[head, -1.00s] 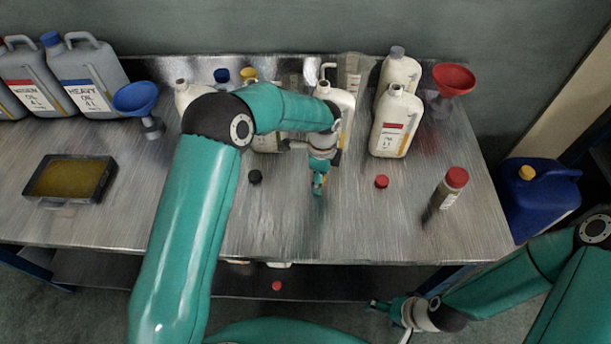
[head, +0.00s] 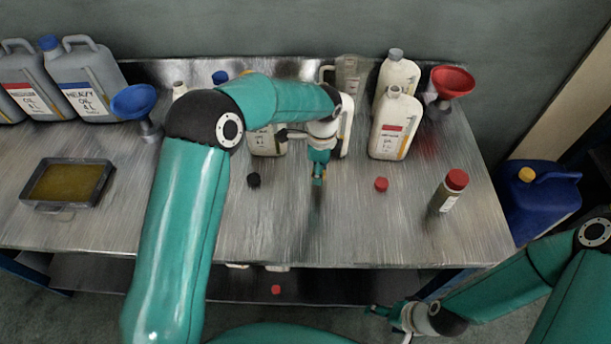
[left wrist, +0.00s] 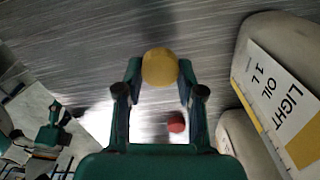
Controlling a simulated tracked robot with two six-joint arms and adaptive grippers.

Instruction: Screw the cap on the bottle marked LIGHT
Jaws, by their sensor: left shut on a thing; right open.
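My left gripper (head: 318,176) is shut on a yellow cap (left wrist: 159,67), held between the fingertips above the metal table. The bottle marked LIGHT (left wrist: 288,98) shows at the right of the left wrist view, beside the gripper and apart from the cap. Its mouth is outside that view. In the head view, a white bottle (head: 347,130) behind my left wrist is mostly hidden by the arm, and its label cannot be read. My right gripper (head: 385,311) is open and empty, low in front of the table.
A red-labelled bottle (head: 392,130) and a small red-capped bottle (head: 449,191) stand right. A blue funnel (head: 137,102) and a tray (head: 105,186) are left. The front middle is clear.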

